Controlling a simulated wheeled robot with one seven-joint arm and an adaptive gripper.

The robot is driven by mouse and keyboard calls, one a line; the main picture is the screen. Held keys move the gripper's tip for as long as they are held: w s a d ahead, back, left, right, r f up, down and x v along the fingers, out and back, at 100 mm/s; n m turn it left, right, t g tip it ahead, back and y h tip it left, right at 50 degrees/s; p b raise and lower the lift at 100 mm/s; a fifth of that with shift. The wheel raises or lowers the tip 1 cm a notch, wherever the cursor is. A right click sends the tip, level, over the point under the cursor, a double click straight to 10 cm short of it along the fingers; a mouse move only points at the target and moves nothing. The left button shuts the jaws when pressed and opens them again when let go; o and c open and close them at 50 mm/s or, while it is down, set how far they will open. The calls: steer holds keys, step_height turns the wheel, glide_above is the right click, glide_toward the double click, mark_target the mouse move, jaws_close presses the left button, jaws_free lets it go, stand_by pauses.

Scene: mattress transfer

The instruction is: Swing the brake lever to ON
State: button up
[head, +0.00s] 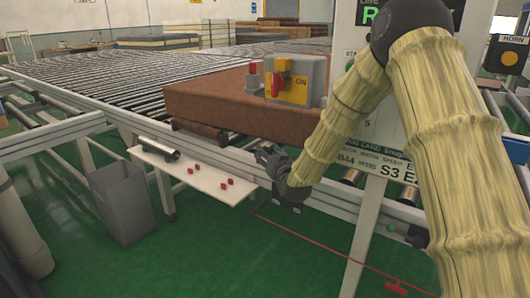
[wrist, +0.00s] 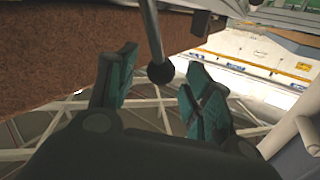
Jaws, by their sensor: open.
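My gripper (head: 266,153) is in front of the conveyor's side rail, below the brown block. In the wrist view my gripper (wrist: 161,60) is open, with teal pads on both fingers. A metal rod (wrist: 152,30) with a black ball knob (wrist: 160,73) reaches in between the fingers, with gaps visible on both sides. I cannot make out this rod in the head view. A grey box with a yellow plate (head: 290,92) marked ON and a red handle (head: 275,84) stands by the brown block. I cannot tell which of the two is the brake lever.
The brown block (head: 215,100) lies on the roller conveyor (head: 110,75). A white shelf (head: 200,178) with several small red pieces sticks out below the rail. A grey bin (head: 122,203) stands on the green floor. A white sign post (head: 368,225) is close to my arm.

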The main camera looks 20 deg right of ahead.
steer(key=shift+w+a, duration=0.1)
steer(key=shift+w, duration=1.2)
jaws_close()
